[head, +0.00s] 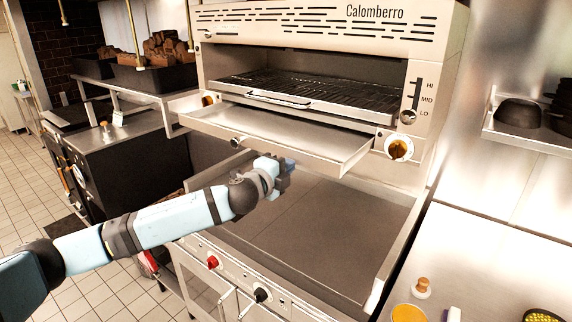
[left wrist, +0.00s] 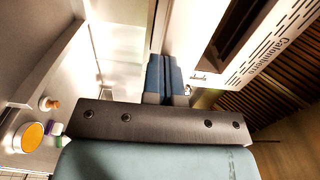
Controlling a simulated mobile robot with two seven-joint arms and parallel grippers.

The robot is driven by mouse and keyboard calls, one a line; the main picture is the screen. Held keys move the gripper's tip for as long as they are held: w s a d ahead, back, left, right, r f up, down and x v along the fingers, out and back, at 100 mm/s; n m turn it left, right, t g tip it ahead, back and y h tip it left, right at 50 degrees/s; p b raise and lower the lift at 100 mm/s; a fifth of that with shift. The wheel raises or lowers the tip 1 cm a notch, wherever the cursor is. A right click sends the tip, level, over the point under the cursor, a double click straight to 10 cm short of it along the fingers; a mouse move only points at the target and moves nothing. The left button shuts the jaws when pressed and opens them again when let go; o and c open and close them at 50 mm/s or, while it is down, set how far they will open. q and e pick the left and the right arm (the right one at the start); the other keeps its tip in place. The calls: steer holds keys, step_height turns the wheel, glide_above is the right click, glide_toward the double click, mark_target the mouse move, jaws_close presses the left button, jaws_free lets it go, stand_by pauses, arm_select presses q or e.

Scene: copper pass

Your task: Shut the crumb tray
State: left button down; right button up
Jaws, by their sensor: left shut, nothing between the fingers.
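The crumb tray (head: 290,126) is a flat, shallow metal tray below the grill rack of the Calomberro grill (head: 300,30). In the head view it stands well out of the grill's front, over the flat cooking surface. My left gripper (head: 287,166) is shut and empty, close to the middle of the tray's front face and slightly below its edge. I cannot tell whether it touches the tray. The left wrist view shows its blue fingers (left wrist: 165,78) together; the tray is not clear there. My right gripper is not in view.
The dark griddle surface (head: 310,225) lies below the tray, with knobs along its front. An orange-brown knob (head: 398,149) sits right of the tray. A steel counter (head: 480,250) at right holds small items. A side shelf (head: 130,88) stands at left.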

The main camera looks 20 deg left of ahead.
arm_select(q)
glide_toward(319, 143)
steer(key=x, duration=0.8)
steer(key=shift+w+d, duration=0.2)
steer(key=shift+w, duration=0.15)
steer(key=shift+w+d, duration=0.1)
steer(key=shift+w, duration=0.65)
steer(key=shift+s+f, duration=0.1)
steer(key=shift+s, duration=0.05)
